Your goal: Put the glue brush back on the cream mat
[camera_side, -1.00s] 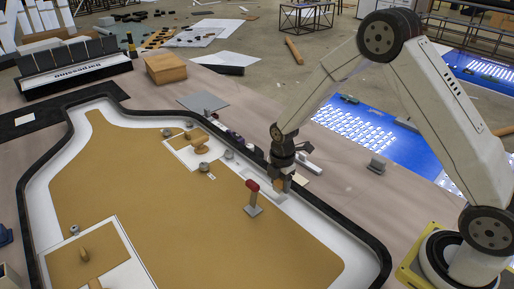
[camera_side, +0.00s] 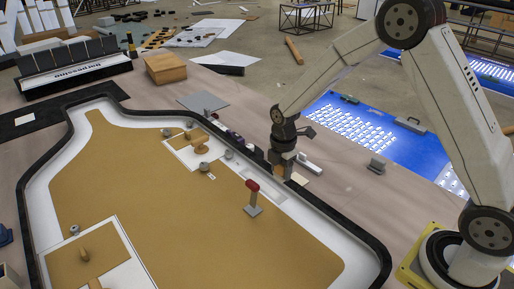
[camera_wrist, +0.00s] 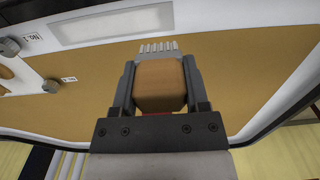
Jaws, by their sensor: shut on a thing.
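My gripper (camera_wrist: 159,90) is shut on a brown block-like piece, which I take to be the glue brush (camera_wrist: 160,82). Pale bristle-like teeth (camera_wrist: 157,48) show just beyond it in the wrist view. In the side view my gripper (camera_side: 283,172) points down near the black border on the right of the lightbox, and the held piece is small and hard to make out. I cannot tell the height of the held piece above the surface.
A red-topped tool (camera_side: 253,195) stands upright on the tan panel (camera_side: 150,190), left of my gripper. A grey block (camera_side: 377,165) sits farther right, with bare table between. Small knobs (camera_side: 229,155) stand on the panel.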

